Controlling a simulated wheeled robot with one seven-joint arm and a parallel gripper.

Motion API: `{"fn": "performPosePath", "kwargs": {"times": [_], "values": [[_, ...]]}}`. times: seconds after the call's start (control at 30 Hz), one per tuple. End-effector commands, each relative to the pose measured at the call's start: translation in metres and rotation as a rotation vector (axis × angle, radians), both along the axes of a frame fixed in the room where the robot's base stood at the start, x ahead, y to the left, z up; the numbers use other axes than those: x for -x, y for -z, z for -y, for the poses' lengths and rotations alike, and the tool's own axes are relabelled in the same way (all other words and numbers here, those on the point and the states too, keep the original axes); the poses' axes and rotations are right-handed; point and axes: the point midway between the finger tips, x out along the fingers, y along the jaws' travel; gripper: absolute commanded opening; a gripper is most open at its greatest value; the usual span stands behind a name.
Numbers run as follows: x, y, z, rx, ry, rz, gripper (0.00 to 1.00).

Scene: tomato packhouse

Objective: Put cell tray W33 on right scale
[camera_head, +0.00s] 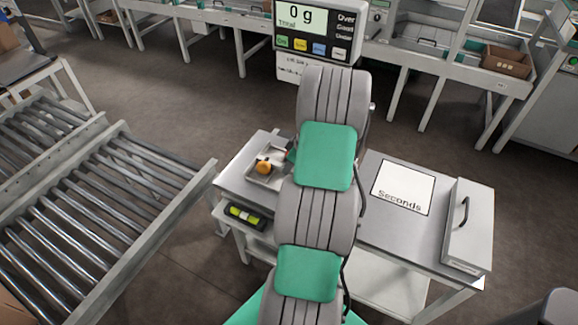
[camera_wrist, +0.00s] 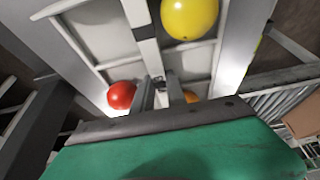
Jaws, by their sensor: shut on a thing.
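A pale cell tray (camera_wrist: 147,55) with dividers fills the upper wrist view. It holds a yellow tomato (camera_wrist: 189,17), a red tomato (camera_wrist: 121,95) and an orange one partly hidden behind a finger. My gripper (camera_wrist: 160,84) is shut on the tray at a central divider. In the head view, part of a small metallic tray (camera_head: 253,178) with an orange tomato (camera_head: 264,167) shows left of my arm; the rest is hidden behind the arm. I cannot read a W33 label. A scale display (camera_head: 307,30) at the top reads 0 g; I cannot see its pan.
A steel bench (camera_head: 375,240) stands under my arm, with a "Seconds" sign (camera_head: 403,187) and a handled box-like lid (camera_head: 470,225) on its right. A spirit level (camera_head: 243,215) sits at its left front. A roller conveyor (camera_head: 120,215) lies left. Benches line the back.

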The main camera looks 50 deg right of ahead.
Motion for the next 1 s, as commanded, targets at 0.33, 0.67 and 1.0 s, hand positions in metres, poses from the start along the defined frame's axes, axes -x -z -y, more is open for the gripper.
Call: {"fn": "performPosePath", "kwargs": {"times": [0.33, 0.67, 1.0], "values": [[-0.0001, 0.0015, 0.0002, 0.001, 0.0, 0.0, 0.33], [0.0002, 0.0023, -0.0004, -0.001, 0.001, 0.0, 0.4], [0.0001, 0.002, -0.0002, 0.0, 0.0, 0.0, 0.28]]}}
